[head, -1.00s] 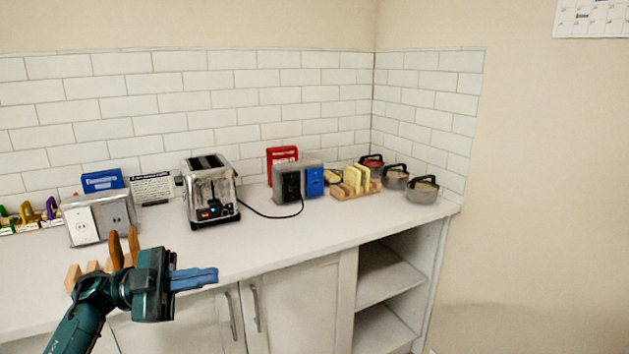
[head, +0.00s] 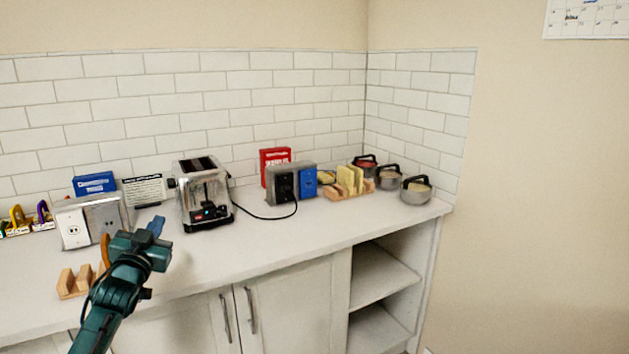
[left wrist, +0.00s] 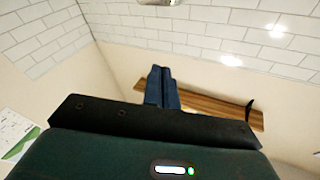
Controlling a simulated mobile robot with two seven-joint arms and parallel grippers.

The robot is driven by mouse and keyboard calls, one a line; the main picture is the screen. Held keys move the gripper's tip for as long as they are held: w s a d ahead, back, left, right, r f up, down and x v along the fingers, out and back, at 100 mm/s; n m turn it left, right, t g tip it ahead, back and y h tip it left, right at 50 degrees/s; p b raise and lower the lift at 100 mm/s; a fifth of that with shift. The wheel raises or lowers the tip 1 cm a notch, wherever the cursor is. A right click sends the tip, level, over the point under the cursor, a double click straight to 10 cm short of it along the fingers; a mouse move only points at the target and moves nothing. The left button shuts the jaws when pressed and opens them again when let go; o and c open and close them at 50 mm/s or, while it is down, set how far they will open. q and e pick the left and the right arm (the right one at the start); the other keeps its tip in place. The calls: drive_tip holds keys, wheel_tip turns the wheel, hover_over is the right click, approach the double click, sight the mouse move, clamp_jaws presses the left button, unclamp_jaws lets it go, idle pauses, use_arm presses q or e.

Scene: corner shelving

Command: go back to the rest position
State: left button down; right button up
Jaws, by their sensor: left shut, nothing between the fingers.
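My left gripper (head: 156,226) comes in from the lower left in the head view, above the front of the counter. It is shut and empty. Its blue fingers point up and to the right, just left of the toaster and apart from it in the picture. In the left wrist view the same fingers (left wrist: 162,88) lie together in the middle, with nothing between them. My right gripper is not in view.
A chrome toaster (head: 204,197) stands behind the gripper on the white counter (head: 250,243). Grey outlet boxes (head: 104,218) and a wooden rack (head: 72,284) are close to my left arm. The counter's front middle is clear.

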use_arm(q)
drive_tip(key=s+d+f+g+h, duration=0.1)
drive_tip(key=s+d+f+g, duration=0.2)
drive_tip(key=f, duration=0.4)
drive_tip(key=s+d+f+g, duration=0.1)
drive_tip(key=s+d+f, duration=0.2)
drive_tip(key=s+f, duration=0.3)
drive_tip(key=s+d+f+g+h, duration=0.1)
drive_tip(key=s+d+f+g, duration=0.15)
drive_tip(key=f, duration=0.65)
drive_tip(key=s+d+f+g, duration=0.1)
drive_tip(key=s+d+f, duration=0.2)
drive_tip(key=s, duration=0.6)
drive_tip(key=s+d+f+g+h, duration=0.1)
drive_tip(key=s+d+f, duration=0.2)
drive_tip(key=s, duration=0.6)
drive_tip(key=s+d+f+g+h, duration=0.1)
drive_tip(key=s+d+f, duration=0.2)
drive_tip(key=s, duration=0.7)
drive_tip(key=d, duration=0.2)
drive_tip(key=shift+d, duration=0.3)
